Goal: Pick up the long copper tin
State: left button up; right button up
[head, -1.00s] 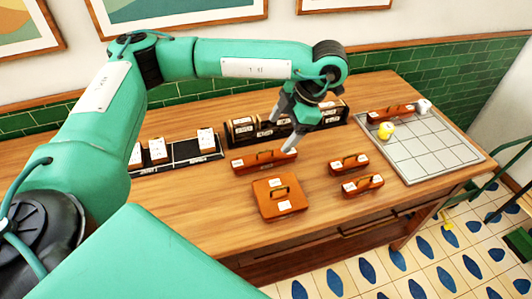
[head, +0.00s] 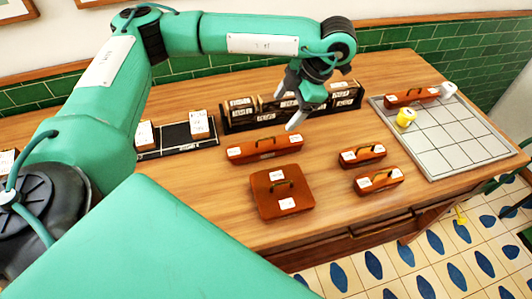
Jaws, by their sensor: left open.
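A long copper tin (head: 264,148) with a dark handle and pale labels lies on the wooden counter, left of centre. My left gripper (head: 286,111) is open and empty above the counter, just behind and to the right of this tin, apart from it in the picture. Another long copper tin (head: 404,98) lies at the back of the grey gridded tray (head: 452,142). A square copper tin (head: 282,193) and two short copper tins, one behind (head: 362,155) and one in front (head: 379,181), lie nearer the front edge. My right gripper is out of view.
A dark rack (head: 240,119) of labelled boxes stands behind the long tin. A black strip (head: 174,137) with labelled blocks lies to its left. A yellow item (head: 406,117) and a white item (head: 448,90) stand on the tray. Bare wood surrounds the tins.

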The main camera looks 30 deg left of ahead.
aim_at(262, 146)
pick_arm(q)
jog(key=shift+d+f+b+x, duration=0.15)
jog(key=shift+b+x, duration=0.15)
jog(key=shift+x, duration=2.4)
jog(key=shift+d+b+x, duration=0.2)
jog(key=shift+b+x, duration=0.1)
jog(key=shift+x, duration=2.4)
jog(key=shift+d+f+b+x, duration=0.15)
jog(key=shift+b+x, duration=0.15)
jog(key=shift+x, duration=2.4)
jog(key=shift+w+r, duration=0.1)
jog(key=shift+c, duration=0.3)
jog(key=c, duration=1.4)
